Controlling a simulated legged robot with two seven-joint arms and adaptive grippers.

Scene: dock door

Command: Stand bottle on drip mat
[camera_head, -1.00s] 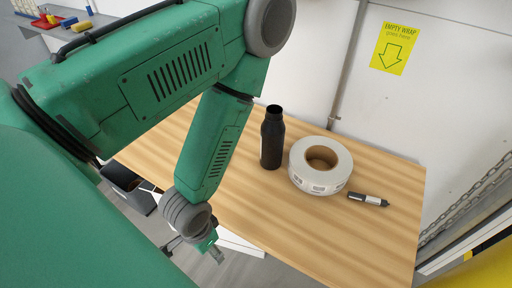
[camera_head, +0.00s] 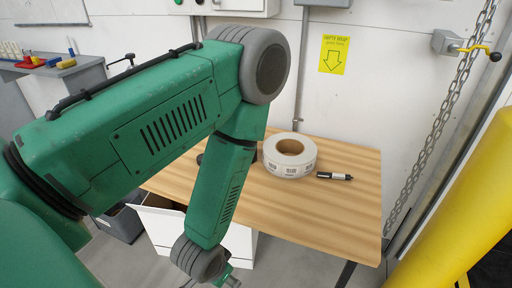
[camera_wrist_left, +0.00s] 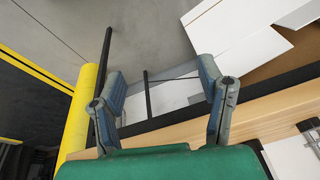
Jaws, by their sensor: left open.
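My left arm crosses the head view, and its gripper (camera_head: 228,280) hangs low in front of the wooden table. In the left wrist view the gripper (camera_wrist_left: 162,85) has its two fingers spread apart with nothing between them. The black bottle is not clearly seen now; my arm covers that part of the table. A small dark patch (camera_head: 200,158) shows at the arm's left edge, and I cannot tell what it is. I cannot make out a drip mat. My right gripper is not in view.
A white label roll (camera_head: 290,156) and a black-and-white marker (camera_head: 334,176) are on the table (camera_head: 320,215). An open white box (camera_head: 165,228) stands on the floor below. A yellow post (camera_head: 455,205) and a chain (camera_head: 440,125) are at right. The table's right front is clear.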

